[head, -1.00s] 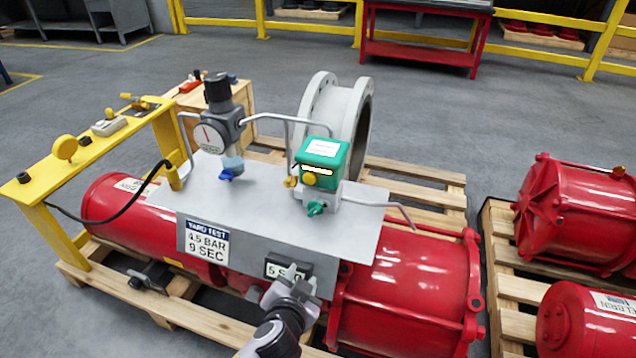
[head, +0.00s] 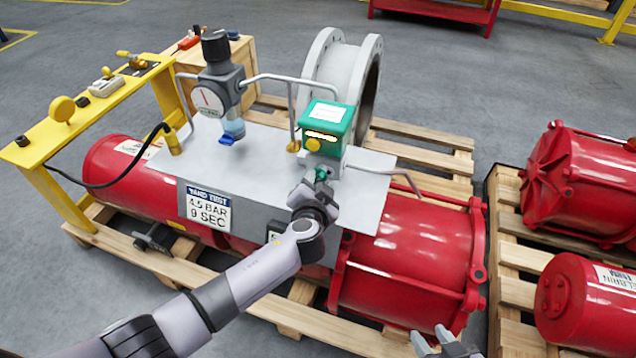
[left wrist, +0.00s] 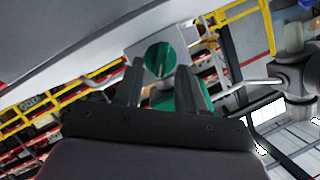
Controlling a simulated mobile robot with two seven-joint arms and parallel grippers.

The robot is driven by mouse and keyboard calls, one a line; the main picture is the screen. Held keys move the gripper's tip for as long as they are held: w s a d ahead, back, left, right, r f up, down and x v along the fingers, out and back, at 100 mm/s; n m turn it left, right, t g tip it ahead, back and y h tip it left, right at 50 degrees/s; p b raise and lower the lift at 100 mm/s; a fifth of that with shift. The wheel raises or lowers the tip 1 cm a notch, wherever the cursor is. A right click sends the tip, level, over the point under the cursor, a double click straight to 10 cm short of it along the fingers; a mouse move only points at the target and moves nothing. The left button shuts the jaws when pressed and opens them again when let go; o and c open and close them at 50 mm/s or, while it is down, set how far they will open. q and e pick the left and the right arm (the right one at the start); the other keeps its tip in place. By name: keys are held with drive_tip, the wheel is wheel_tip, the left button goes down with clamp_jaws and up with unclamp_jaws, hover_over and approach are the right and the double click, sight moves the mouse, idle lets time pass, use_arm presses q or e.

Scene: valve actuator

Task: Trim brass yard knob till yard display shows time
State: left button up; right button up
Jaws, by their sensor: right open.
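The brass knob (head: 293,146) sits at the left of the green-topped box (head: 328,122) on the grey plate. A teal knob (head: 321,174) is low on that box's front. My left gripper (head: 317,186) is at the teal knob; in the left wrist view the green knob (left wrist: 160,58) lies between and just beyond the spread fingers (left wrist: 160,78). Contact cannot be told. The dark display (head: 273,231) on the plate's front is mostly hidden by my left arm and its reading is not legible. My right gripper (head: 432,340) is open and empty at the bottom edge.
A sign (head: 208,207) reads YARD TEST, 4.5 BAR, 9 SEC. A gauge regulator (head: 212,90) with a blue knob stands left on the plate. A yellow button (head: 313,144) is on the green box. Bent pipes and a grey flange (head: 325,60) rise behind. Red cylinders lie on pallets.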

use_arm(q)
drive_tip(key=shift+w+f, duration=0.1)
drive_tip(key=shift+w, duration=0.35)
drive_tip(key=shift+c, duration=0.3)
clamp_jaws()
drive_tip(key=b, duration=0.1)
drive_tip(key=m+b, duration=0.1)
drive_tip(key=shift+d+f+b, duration=0.15)
drive_tip(key=shift+f+b, duration=0.2)
drive_tip(key=shift+r+m+t+y+b, duration=0.1)
drive_tip(key=shift+m+t+y+b, duration=0.3)
drive_tip(key=shift+m, duration=0.1)
drive_tip(key=shift+r, duration=0.1)
